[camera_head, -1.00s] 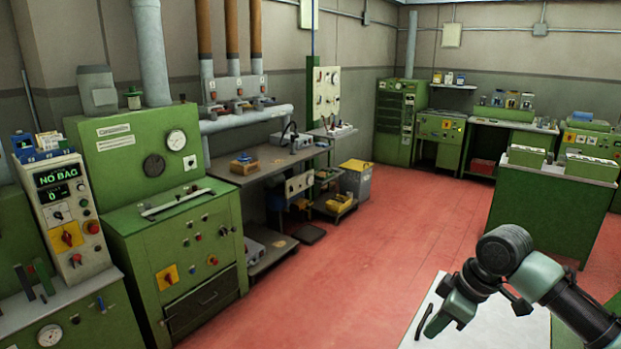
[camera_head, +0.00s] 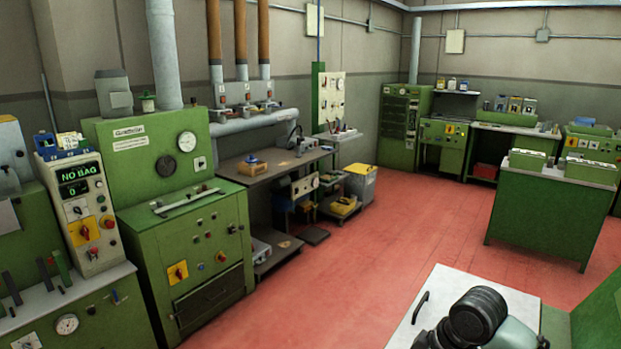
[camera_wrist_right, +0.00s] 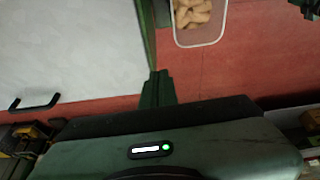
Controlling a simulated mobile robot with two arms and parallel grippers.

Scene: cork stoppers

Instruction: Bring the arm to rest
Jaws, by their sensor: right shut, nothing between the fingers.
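My right arm (camera_head: 475,318) shows at the bottom right of the head view, low over a white-topped surface; its fingers are out of that picture. In the right wrist view my right gripper (camera_wrist_right: 157,80) has its fingers together, with nothing held between them. A clear container (camera_wrist_right: 201,45) of cork stoppers (camera_wrist_right: 193,12) is at the top of the wrist view, ahead and to the right of the fingertips, apart from them. My left gripper is not in view.
The white top (camera_head: 440,288) with a black handle (camera_head: 420,307) lies by my arm. Green machines (camera_head: 190,240) line the left. A green bench (camera_head: 545,215) stands at right. The red floor (camera_head: 370,250) between is clear.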

